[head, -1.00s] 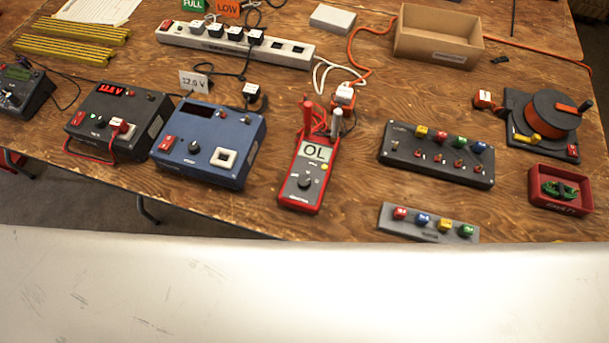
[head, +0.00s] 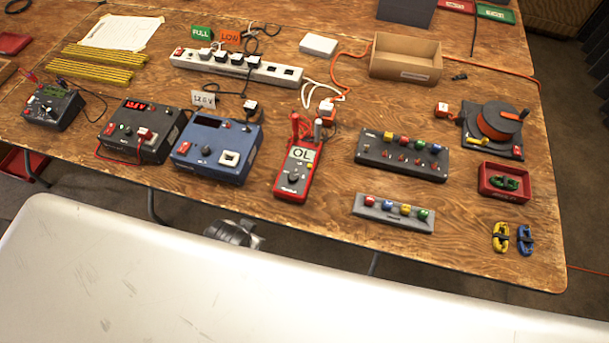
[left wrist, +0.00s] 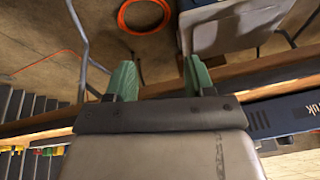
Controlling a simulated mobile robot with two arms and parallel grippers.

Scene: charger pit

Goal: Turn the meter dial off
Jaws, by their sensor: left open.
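The red multimeter (head: 296,168) lies on the wooden table near its front edge, between the blue power box and a dark switch box. Its screen reads "OL". Its round dark dial (head: 293,177) sits below the screen; its pointer setting is too small to read.
The blue power box (head: 217,150) stands left of the meter. The dark switch box (head: 402,158) and a grey strip with coloured knobs (head: 394,213) stand right. A white surface (head: 250,290) fills the foreground. An orange cable coil (left wrist: 145,14) lies on the floor.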

